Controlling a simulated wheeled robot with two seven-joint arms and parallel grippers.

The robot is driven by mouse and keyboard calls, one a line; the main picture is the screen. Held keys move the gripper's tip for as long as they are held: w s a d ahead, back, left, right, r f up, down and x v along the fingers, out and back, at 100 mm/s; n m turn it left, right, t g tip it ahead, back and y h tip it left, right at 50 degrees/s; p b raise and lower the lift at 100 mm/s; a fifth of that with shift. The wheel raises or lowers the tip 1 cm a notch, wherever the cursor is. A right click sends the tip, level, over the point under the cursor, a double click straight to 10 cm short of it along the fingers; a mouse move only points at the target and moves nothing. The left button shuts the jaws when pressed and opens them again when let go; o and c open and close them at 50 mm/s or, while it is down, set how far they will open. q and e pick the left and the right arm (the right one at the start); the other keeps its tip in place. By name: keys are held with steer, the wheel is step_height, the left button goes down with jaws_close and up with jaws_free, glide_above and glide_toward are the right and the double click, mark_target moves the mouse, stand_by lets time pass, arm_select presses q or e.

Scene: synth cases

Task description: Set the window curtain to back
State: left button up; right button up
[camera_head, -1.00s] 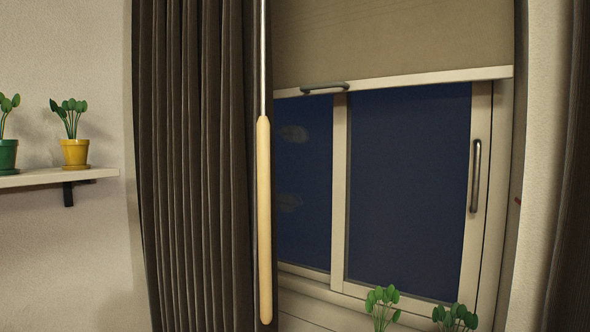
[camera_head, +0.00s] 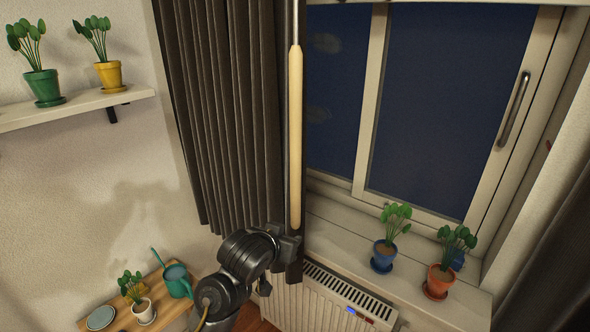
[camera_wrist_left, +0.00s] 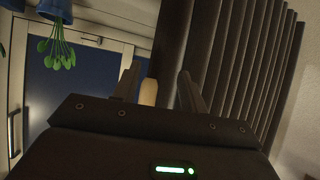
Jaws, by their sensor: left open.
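The dark brown curtain (camera_head: 222,110) hangs in folds at the left side of the window. A wand with a pale wooden handle (camera_head: 295,140) hangs upright at the curtain's right edge. My left gripper (camera_head: 290,238) is at the handle's lower end. In the left wrist view, its two fingers (camera_wrist_left: 160,88) stand apart and the handle's end (camera_wrist_left: 148,92) shows between them, nearer the left finger. Whether it touches a finger I cannot tell. The curtain folds (camera_wrist_left: 235,60) fill the right of that view. My right gripper is not in view.
The windowsill (camera_head: 340,245) holds a blue pot (camera_head: 383,256) and an orange pot (camera_head: 438,281), right of my gripper. A radiator (camera_head: 330,300) is below. A wall shelf (camera_head: 70,109) with two plants is at left. A small table (camera_head: 165,317) holds a green watering can (camera_head: 178,282).

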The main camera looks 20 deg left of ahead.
arm_select(q)
steer(key=r+t, duration=0.1)
steer(key=r, duration=0.5)
steer(key=s+r+t, duration=0.1)
steer(key=r, duration=0.5)
steer(key=s+r+t+p, duration=0.1)
steer(key=r, duration=0.5)
steer(key=shift+d+r, duration=0.15)
steer(key=shift+r, duration=0.05)
steer(key=t, duration=0.3)
glide_toward(293, 105)
steer(key=shift+n, duration=0.4)
steer(key=w, duration=0.3)
steer(key=w+p, duration=0.1)
steer(key=w, duration=0.2)
steer(key=w+d+p, duration=0.1)
steer(key=w, duration=0.3)
steer(key=shift+f, duration=0.15)
steer(key=shift+w, duration=0.6)
steer(key=shift+c, duration=0.3)
steer(key=shift+w, duration=0.1)
jaws_close()
